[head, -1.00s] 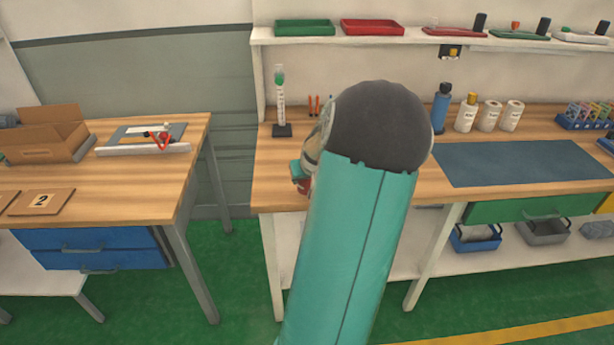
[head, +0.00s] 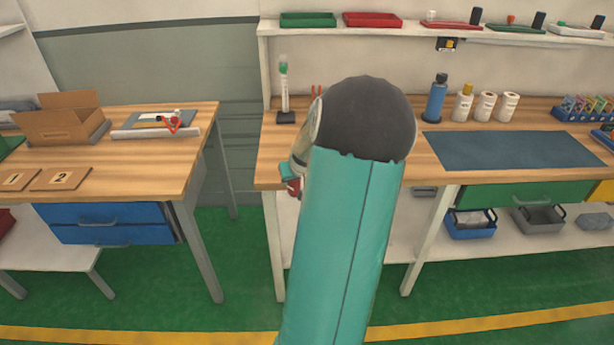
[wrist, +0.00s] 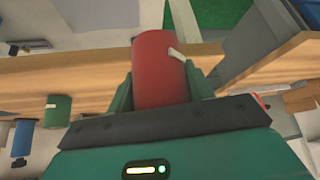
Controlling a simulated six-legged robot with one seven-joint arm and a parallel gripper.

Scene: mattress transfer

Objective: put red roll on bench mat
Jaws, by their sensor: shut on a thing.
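The red roll (wrist: 158,62) is between the green fingers of my gripper (wrist: 160,88) in the wrist view, with a small pale tab on its side. My gripper is shut on it. In the head view my own arm hides most of the gripper; a bit of red (head: 294,188) shows at the left of the arm, by the front edge of the bench. The bench mat (head: 510,149) is a flat dark blue sheet on the right bench, bare, to the right of my arm.
Bottles and white rolls (head: 485,107) stand behind the mat, with a blue rack (head: 585,108) at the right. A stand (head: 285,90) is at the bench's left end. The left table (head: 120,165) holds a cardboard box (head: 60,125). A gap separates table and bench.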

